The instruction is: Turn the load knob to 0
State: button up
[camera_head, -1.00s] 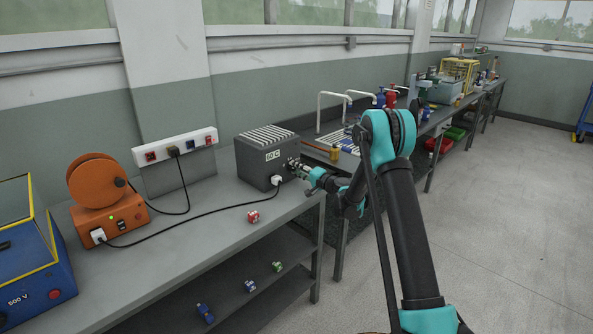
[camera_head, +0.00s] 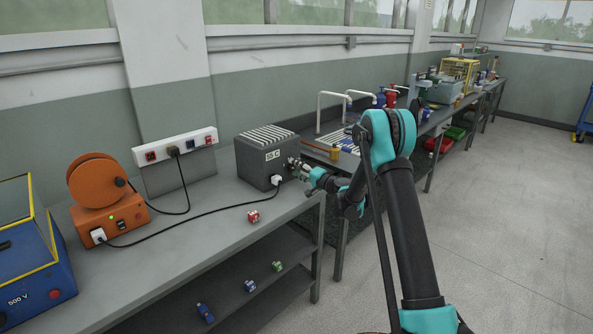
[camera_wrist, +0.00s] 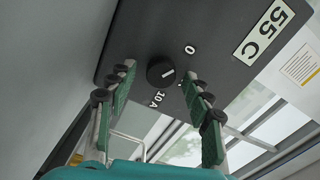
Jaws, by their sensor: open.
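The load knob (camera_wrist: 160,71) is a small round black knob on the dark face of a grey box (camera_head: 262,160). In the wrist view its white mark points right and slightly up, below the printed 0 (camera_wrist: 189,49). A 10 A label (camera_wrist: 154,98) is below the knob. My gripper (camera_wrist: 159,75) is open, with one green-padded finger on each side of the knob and visible gaps between. In the head view my gripper (camera_head: 299,166) is at the box's right face, where the knob is too small to make out.
The box carries a 55 C plate (camera_wrist: 264,31). A white plug (camera_head: 276,180) and black cable are on its front. A red-and-white block (camera_head: 253,216) lies on the bench (camera_head: 205,236). An orange reel unit (camera_head: 110,215) stands left. Bench space before the box is mostly clear.

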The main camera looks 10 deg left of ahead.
jog(key=v, duration=1.2)
jog(key=s+d+r+n+g+h, duration=0.1)
jog(key=s+d+n+g+h, duration=0.15)
jog(key=s, duration=0.65)
jog(key=s+d+r+n+g+h, duration=0.1)
jog(key=s+d+g+h, duration=0.15)
jog(key=s, duration=0.75)
jog(key=s+d+f+g+h, duration=0.1)
jog(key=s+d+f+h, duration=0.2)
jog(key=s+d, duration=0.6)
jog(key=s+d+f+h, duration=0.3)
jog(key=s+d+h, duration=0.3)
jog(key=s, duration=1)
jog(key=d+n, duration=0.1)
jog(key=d, duration=0.2)
jog(key=shift+s+f+g, duration=0.2)
jog(key=shift+f+g, duration=0.1)
jog(key=shift+g, duration=0.1)
